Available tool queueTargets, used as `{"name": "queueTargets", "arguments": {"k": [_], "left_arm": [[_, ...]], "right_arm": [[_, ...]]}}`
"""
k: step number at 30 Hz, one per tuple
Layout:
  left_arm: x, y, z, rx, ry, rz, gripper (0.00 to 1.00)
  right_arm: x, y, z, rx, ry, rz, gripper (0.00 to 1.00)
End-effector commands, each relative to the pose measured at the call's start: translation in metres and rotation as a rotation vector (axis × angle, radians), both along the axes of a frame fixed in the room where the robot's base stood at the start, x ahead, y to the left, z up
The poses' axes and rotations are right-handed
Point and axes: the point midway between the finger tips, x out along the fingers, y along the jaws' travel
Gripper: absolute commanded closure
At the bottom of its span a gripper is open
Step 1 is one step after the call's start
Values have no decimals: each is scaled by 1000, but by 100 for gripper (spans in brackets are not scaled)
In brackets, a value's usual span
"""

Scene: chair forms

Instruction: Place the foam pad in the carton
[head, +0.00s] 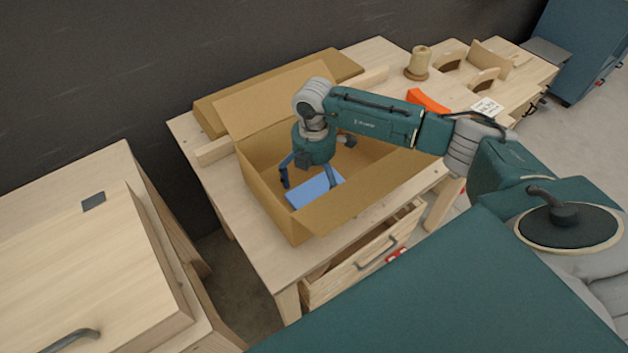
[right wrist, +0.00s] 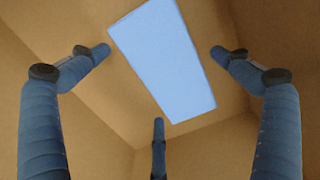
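The carton (head: 268,205) is a brown cardboard box with its flaps open, standing on the wooden workbench. The blue foam pad (head: 314,190) is inside the carton, partly covered by my right gripper. In the right wrist view the pad (right wrist: 163,60) shows as a flat light-blue rectangle beyond the fingers. My right gripper (head: 311,178) points down into the carton above the pad. In the right wrist view its three fingers (right wrist: 160,62) are spread, with gaps between them and the pad. My left gripper is not in view.
The workbench (head: 258,247) has a half-open drawer (head: 365,262) below. Behind the carton lies a flat cardboard piece (head: 340,66). To the right are a spool (head: 419,64), an orange object (head: 428,100) and wooden parts (head: 488,60). A wooden cabinet (head: 85,255) stands at the left.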

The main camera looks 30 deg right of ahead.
Motion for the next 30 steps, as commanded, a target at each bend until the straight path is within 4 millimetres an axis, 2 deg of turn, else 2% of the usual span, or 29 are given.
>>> {"name": "queueTargets", "arguments": {"k": [5,7,10,21,27,30], "left_arm": [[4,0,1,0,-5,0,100],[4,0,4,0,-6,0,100],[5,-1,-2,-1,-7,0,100],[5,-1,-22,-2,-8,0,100],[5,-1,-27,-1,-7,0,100],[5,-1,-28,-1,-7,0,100]], "right_arm": [[0,0,1,0,0,0,0],[0,0,5,0,-1,0,0],[2,0,14,0,-5,0,0],[2,0,90,0,-6,1,0],[1,0,116,0,-3,0,0],[0,0,121,0,0,0,0]]}}
